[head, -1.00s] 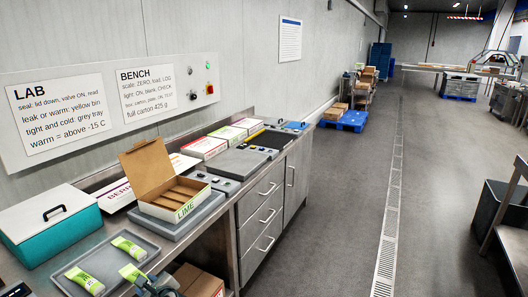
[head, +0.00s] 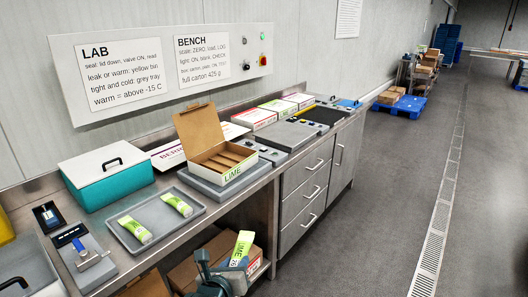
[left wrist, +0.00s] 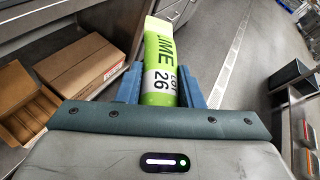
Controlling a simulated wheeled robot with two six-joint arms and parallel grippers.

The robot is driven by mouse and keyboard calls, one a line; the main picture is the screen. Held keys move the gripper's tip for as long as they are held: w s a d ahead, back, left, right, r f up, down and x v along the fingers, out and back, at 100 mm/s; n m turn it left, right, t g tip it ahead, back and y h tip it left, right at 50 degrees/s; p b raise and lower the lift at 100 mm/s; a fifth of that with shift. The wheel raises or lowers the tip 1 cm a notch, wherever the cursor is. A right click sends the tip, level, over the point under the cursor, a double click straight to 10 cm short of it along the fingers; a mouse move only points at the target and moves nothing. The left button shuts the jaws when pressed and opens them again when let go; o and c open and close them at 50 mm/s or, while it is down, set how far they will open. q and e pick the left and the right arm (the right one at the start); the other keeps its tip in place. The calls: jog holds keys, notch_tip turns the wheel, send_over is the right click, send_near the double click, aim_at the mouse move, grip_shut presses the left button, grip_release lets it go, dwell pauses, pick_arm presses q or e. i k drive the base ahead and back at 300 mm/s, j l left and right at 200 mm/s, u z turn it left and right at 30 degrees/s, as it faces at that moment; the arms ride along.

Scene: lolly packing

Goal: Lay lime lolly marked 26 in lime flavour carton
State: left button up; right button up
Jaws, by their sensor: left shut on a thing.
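My left gripper (head: 236,264) is shut on the lime lolly marked 26 (head: 242,247), a green and white packet. It holds the lolly upright in front of the bench, below the worktop. In the left wrist view the lolly (left wrist: 160,60) sits between the blue fingers, with "LIME" and "26" readable. The open lime carton (head: 232,178), labelled LIME, stands on a grey scale with its lid up; its visible slots look empty. Two more lime lollies, one left (head: 135,230) and one right (head: 177,205), lie on the grey tray (head: 196,215). My right gripper is not in view.
A teal box (head: 105,185) with a handle stands left of the carton. Brown cardboard boxes (head: 150,285) are on the shelf below, and also show in the left wrist view (left wrist: 85,65). Flat labelled cartons (head: 250,118) lie behind the carton.

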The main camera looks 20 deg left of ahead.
aim_at(220, 169)
jog(key=i+l+u, duration=0.1)
jog(key=u, duration=0.2)
jog(key=i+l+u, duration=0.15)
jog(key=u, duration=0.2)
jog(key=i+l+u, duration=0.1)
jog(key=l, duration=0.25)
jog(key=i+l+u, duration=0.1)
jog(key=i+l, duration=0.2)
jog(key=i+l+u, duration=0.1)
jog(key=l, duration=0.3)
jog(key=i+l+u, duration=0.1)
jog(key=l, duration=0.3)
jog(key=i+l+u, duration=0.1)
jog(key=i+l, duration=0.15)
jog(key=l, duration=0.15)
jog(key=i+l, duration=0.15)
jog(key=l, duration=0.2)
jog(key=i+l, duration=0.1)
jog(key=l, duration=0.25)
jog(key=i+l, duration=0.15)
jog(key=l, duration=0.15)
jog(key=i+j, duration=0.35)
jog(key=i, duration=0.05)
